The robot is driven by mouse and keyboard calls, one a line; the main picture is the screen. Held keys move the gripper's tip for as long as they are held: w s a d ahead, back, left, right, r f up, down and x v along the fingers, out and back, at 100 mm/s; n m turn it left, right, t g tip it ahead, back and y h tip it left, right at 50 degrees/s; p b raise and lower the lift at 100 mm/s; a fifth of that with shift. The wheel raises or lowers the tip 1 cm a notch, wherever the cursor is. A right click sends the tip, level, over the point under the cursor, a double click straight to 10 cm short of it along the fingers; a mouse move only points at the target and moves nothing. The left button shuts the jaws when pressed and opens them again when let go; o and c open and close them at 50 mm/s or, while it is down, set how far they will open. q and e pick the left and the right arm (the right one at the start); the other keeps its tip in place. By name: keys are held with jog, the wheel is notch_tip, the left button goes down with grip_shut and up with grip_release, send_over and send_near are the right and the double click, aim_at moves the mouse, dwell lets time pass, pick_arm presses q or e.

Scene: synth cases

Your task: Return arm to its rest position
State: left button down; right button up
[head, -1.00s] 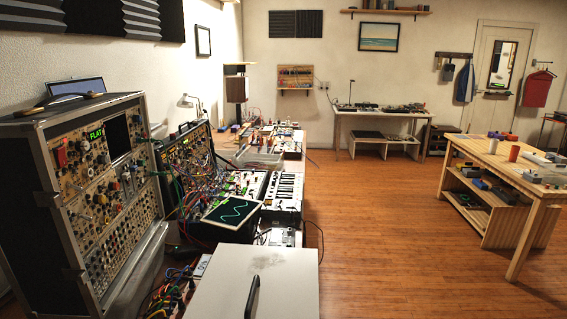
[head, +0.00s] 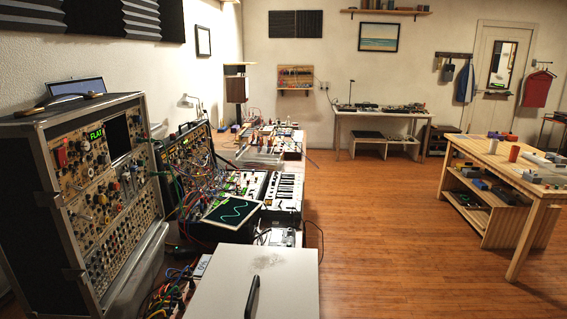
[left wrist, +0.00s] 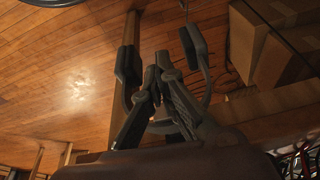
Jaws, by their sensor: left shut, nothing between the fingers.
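My left gripper (left wrist: 160,58) shows in the left wrist view, with its dark fingers and linkage in the middle of the picture. It is shut with nothing held in it. Wooden floor (left wrist: 75,85) lies behind it in that view. Neither gripper nor arm shows in the head view. My right gripper is in no view.
A tall synth case (head: 95,195) stands at the left in the head view. A pale panel with a black handle (head: 253,297) lies in front. A wooden workbench (head: 515,178) stands right; floor between is clear.

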pick_arm(q)
notch_tip(320, 180, down, 15)
jog(key=s, duration=0.2)
jog(key=s+a+f+g, duration=0.2)
jog(key=s+a+f, duration=0.1)
jog(key=s+f, duration=1.5)
jog(key=shift+f, duration=0.75)
jog(key=shift+a, duration=0.1)
jog(key=shift+w+m, duration=0.1)
jog(key=shift+m, duration=0.2)
